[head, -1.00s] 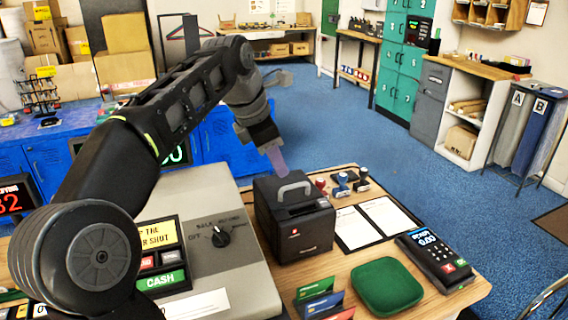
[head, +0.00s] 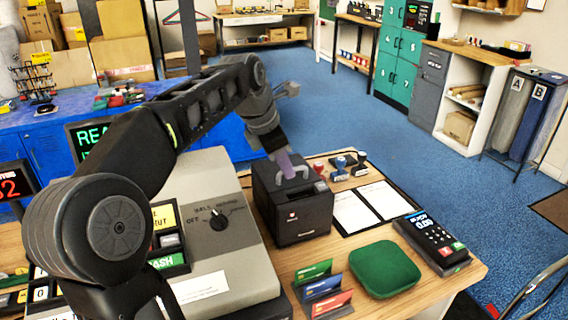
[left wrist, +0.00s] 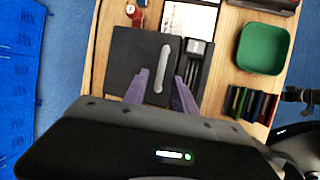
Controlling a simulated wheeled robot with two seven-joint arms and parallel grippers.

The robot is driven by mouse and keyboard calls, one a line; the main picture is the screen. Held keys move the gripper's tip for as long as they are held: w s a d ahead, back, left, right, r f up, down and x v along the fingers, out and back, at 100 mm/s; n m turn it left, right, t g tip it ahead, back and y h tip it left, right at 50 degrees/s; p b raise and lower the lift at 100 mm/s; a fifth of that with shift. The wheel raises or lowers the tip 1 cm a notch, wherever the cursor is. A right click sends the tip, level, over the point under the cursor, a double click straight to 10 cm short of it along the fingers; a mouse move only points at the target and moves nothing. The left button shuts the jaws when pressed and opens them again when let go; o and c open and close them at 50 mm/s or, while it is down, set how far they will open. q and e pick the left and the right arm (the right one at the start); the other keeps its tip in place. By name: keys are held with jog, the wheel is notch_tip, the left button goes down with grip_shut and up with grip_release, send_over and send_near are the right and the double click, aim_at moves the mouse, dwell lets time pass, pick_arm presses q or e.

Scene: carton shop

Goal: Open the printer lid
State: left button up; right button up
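The printer (head: 303,217) is a black box on the wooden counter, with a grey bar handle (head: 293,172) on its closed lid (head: 268,182). My left gripper (head: 287,170) is over the lid, at the handle. In the left wrist view its two purple fingers (left wrist: 160,88) are apart, one on each side of the lower end of the handle (left wrist: 162,68). I cannot tell whether they touch it. My right gripper is not in view.
A grey cash register (head: 225,255) stands left of the printer.

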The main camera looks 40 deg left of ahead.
pick_arm(q)
jog(key=shift+w+f, duration=0.15)
jog(key=shift+f, duration=0.15)
jog(key=shift+c, duration=0.5)
grip_shut()
dwell(0.8)
